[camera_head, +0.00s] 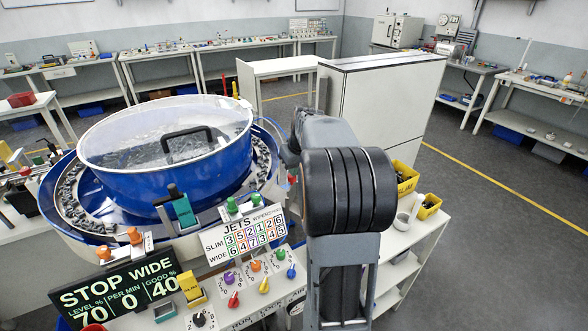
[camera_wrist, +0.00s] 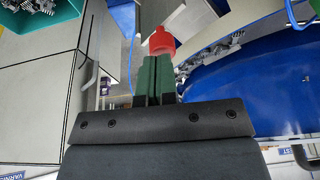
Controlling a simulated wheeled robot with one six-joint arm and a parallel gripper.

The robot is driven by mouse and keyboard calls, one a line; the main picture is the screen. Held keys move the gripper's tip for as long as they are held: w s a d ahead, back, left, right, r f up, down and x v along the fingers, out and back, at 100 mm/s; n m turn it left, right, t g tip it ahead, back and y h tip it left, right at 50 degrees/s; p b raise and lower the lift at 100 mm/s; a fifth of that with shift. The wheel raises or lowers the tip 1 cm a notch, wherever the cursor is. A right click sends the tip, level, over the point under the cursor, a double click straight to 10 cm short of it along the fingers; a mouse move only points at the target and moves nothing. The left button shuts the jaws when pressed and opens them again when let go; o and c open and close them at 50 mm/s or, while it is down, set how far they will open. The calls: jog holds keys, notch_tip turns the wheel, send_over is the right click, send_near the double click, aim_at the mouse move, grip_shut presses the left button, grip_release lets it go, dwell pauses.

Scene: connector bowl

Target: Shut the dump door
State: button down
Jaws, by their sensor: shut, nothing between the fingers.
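In the wrist view my gripper (camera_wrist: 155,62) has its dark green fingers shut together, with nothing between them. A red knob-like part (camera_wrist: 161,42) shows just beyond the fingertips; I cannot tell whether they touch. It is beside a grey metal plate (camera_wrist: 188,18), and I cannot tell for sure whether it belongs to the dump door. The blue bowl (camera_wrist: 262,88) is right of the fingers. In the head view the blue bowl (camera_head: 160,182) has a clear lid. My arm hides the gripper and the bowl's right side there, and I cannot make out the dump door.
A control panel with coloured knobs (camera_head: 263,286) and a display (camera_head: 118,290) stand before the bowl. A white cabinet (camera_head: 385,105) is behind my arm. Yellow bins (camera_head: 404,178) sit on a white shelf at right. A teal bin of metal parts (camera_wrist: 42,12) shows in the wrist view.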

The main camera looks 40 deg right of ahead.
aim_at(293, 189)
jog(key=shift+f, duration=0.25)
notch_tip(293, 189, down, 5)
jog(key=b, duration=0.4)
jog(key=shift+f, duration=0.2)
jog(key=shift+s+a, duration=0.1)
notch_tip(293, 189, up, 5)
jog(key=p, duration=0.3)
jog(key=shift+f, duration=0.15)
jog(key=v, duration=1)
jog(key=shift+d, duration=0.25)
